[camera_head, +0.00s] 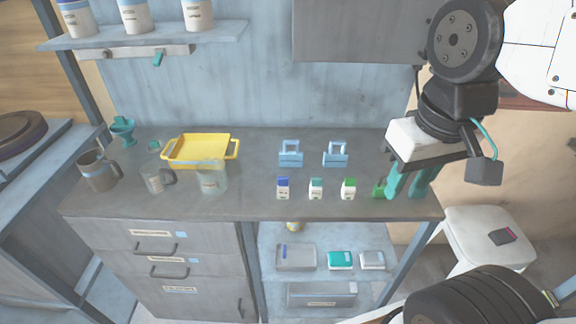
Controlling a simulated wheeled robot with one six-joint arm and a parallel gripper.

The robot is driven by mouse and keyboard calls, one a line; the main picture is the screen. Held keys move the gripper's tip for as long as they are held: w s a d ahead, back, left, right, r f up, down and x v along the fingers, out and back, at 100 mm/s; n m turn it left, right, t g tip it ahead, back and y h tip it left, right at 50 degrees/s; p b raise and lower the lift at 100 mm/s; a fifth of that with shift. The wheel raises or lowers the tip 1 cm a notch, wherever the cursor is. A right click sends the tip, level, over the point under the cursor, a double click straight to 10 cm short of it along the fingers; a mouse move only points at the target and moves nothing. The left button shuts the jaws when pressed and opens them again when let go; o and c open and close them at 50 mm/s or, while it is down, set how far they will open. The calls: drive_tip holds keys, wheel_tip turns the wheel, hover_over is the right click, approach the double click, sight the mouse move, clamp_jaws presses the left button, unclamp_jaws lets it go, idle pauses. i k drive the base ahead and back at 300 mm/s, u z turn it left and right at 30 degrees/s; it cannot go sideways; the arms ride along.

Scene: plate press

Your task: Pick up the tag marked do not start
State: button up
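Three small upright tags or cartons stand in a row on the grey worktop: one with a blue top (283,188), one with a teal top (316,189) and one with a green top (348,189). Their print is too small to read, so I cannot tell which is marked do not start. My gripper (407,189) has teal fingers spread apart and nothing visible between them. It is over the right end of the worktop, to the right of the row. A small green object (379,188) shows just left of its left finger; I cannot tell if they touch.
Two light blue padlock-shaped pieces (290,154) (335,154) stand behind the row. A yellow tray (201,163), a glass jar (211,179) and mugs (98,171) occupy the left side. Worktop (250,205) is bare before the row. A white stool (475,225) stands at right.

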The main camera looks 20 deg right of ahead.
sight(287, 158)
drive_tip(key=u, duration=2.6)
drive_tip(key=i, duration=2.4)
drive_tip(key=z, duration=3.45)
drive_tip(key=i, duration=0.5)
drive_tip(key=u, duration=0.05)
